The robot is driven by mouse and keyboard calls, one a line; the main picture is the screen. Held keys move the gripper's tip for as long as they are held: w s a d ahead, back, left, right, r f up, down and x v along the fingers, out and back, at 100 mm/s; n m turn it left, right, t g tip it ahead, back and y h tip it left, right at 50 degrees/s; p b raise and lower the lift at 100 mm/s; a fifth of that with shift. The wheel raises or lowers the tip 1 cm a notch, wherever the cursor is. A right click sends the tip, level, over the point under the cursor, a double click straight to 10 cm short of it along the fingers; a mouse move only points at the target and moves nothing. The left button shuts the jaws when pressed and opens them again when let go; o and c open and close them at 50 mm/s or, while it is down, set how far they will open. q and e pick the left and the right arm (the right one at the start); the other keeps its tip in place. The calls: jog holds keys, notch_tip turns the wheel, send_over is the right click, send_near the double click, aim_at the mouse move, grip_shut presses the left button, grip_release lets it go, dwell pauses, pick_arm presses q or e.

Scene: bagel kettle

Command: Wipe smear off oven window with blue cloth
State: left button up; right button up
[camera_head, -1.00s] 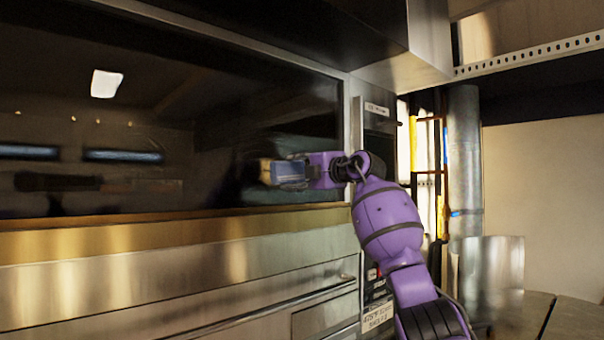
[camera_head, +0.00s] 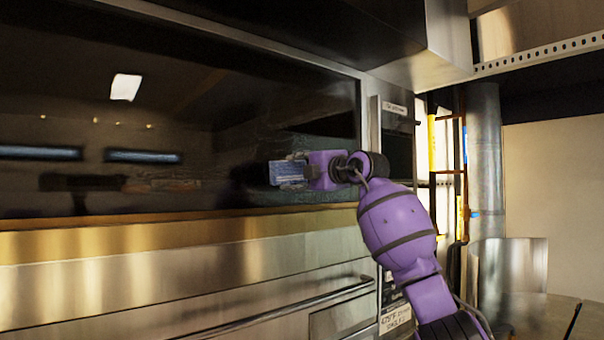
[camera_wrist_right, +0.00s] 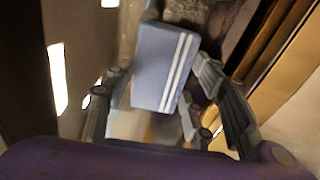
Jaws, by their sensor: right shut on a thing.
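The dark oven window (camera_head: 190,110) fills the left and middle of the head view. My right gripper (camera_head: 285,172) is in front of the window's right part, shut on the folded blue cloth (camera_head: 286,173). In the right wrist view the blue cloth (camera_wrist_right: 163,68) has two white stripes and sits between the gripper's fingers (camera_wrist_right: 160,100). I cannot tell whether the cloth touches the glass. No smear stands out clearly; the window's right part is dim and the gripper covers some of it. My left gripper is not in view.
A brass-coloured ledge (camera_head: 150,230) runs under the window, with a long handle bar (camera_head: 290,305) below. A steel hood (camera_head: 400,45) juts out above right. A control panel (camera_head: 397,150) is right of the window. A round metal duct (camera_head: 486,160) stands farther right.

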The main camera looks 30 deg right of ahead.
jog(key=shift+s+a, duration=0.1)
jog(key=shift+a, duration=1.1)
jog(key=d, duration=1.1)
jog(key=shift+a+r, duration=0.1)
jog(key=shift+a, duration=5.4)
jog(key=shift+s+d, duration=0.15)
jog(key=shift+s, duration=1.35)
jog(key=shift+s+d, duration=0.15)
jog(key=shift+s, duration=1.3)
